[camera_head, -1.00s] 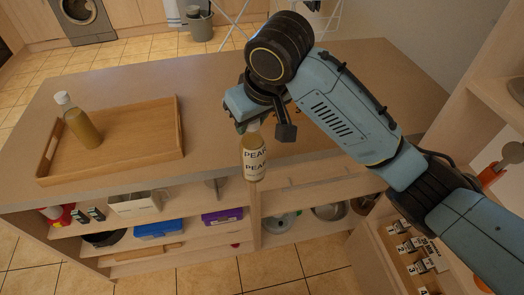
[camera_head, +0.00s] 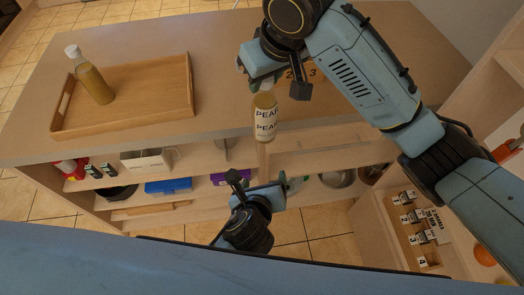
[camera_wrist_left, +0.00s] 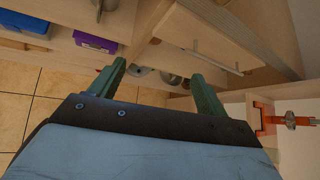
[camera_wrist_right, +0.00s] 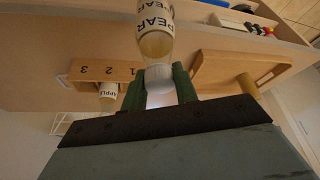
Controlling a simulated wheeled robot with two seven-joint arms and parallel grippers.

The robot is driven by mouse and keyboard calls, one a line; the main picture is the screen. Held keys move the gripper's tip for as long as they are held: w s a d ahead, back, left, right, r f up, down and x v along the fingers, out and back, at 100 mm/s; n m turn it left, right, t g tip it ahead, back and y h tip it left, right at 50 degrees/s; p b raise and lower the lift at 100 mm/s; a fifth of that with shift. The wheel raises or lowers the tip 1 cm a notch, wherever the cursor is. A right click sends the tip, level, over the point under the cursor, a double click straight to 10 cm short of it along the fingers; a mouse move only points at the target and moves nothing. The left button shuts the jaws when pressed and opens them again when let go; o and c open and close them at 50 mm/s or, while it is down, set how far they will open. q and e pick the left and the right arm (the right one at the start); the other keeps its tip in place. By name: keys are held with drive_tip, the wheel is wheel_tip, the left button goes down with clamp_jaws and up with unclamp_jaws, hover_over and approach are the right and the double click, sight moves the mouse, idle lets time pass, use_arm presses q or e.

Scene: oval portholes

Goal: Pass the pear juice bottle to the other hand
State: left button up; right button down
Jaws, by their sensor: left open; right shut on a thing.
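The pear juice bottle (camera_head: 265,115) has a white label reading PEAR and yellowish juice. My right gripper (camera_head: 262,80) is shut on its white cap end, and the bottle hangs below it in front of the counter's front edge. In the right wrist view the bottle (camera_wrist_right: 156,40) stands out from between the green fingers (camera_wrist_right: 158,92). My left gripper (camera_head: 262,190) is open and empty, below the bottle and in front of the shelves. In the left wrist view its green fingers (camera_wrist_left: 160,85) are spread apart, and the bottle is not seen there.
The counter (camera_head: 215,60) carries a wooden tray (camera_head: 150,117) with another bottle (camera_head: 92,80) at left. Open shelves below hold a blue box (camera_head: 168,187) and several other items. A numbered wooden rack with an APPLE bottle (camera_wrist_right: 108,92) shows in the right wrist view.

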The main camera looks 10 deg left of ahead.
sight(267, 130)
drive_tip(key=shift+r, duration=0.1)
use_arm(q)
wheel_tip(267, 130, up, 14)
drive_tip(key=m+t, duration=0.3)
drive_tip(key=m, duration=0.1)
drive_tip(key=shift+y, duration=0.3)
drive_tip(key=x, duration=1.1)
drive_tip(key=shift+a+f, duration=0.15)
drive_tip(key=shift+f, duration=0.15)
drive_tip(key=shift+s+r, duration=0.1)
drive_tip(key=c, duration=1.4)
use_arm(e)
drive_tip(key=shift+a, duration=0.1)
drive_tip(key=c, duration=1.4)
unclamp_jaws()
drive_tip(key=o, duration=0.4)
